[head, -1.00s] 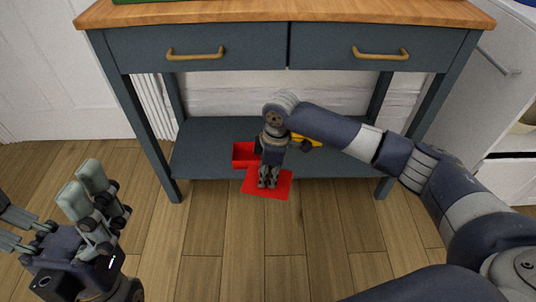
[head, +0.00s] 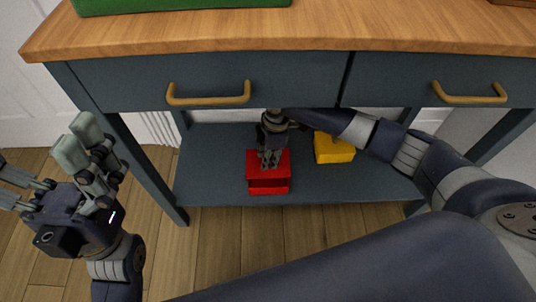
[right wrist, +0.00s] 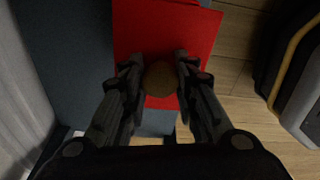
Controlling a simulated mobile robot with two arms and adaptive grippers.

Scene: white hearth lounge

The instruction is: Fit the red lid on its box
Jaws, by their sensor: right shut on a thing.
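The red box (head: 268,187) sits on the lower shelf of a dark blue-grey console table. The flat red lid (head: 254,160) is over the box in the head view, with a darker band between the two; I cannot tell whether they touch. My right gripper (head: 269,163) is shut on the lid's round brown knob. In the right wrist view the knob (right wrist: 161,78) is between the two fingers (right wrist: 160,75), with the red lid (right wrist: 160,30) beneath. The box is hidden there. My left gripper (head: 45,165) is open and empty at the left, away from the table.
A yellow box (head: 333,149) stands on the shelf (head: 215,170), right of the red box, close to my right forearm. The wooden tabletop (head: 340,30) and brass-handled drawers (head: 210,92) overhang the shelf. A green object (head: 180,5) lies on top. Table legs flank the shelf.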

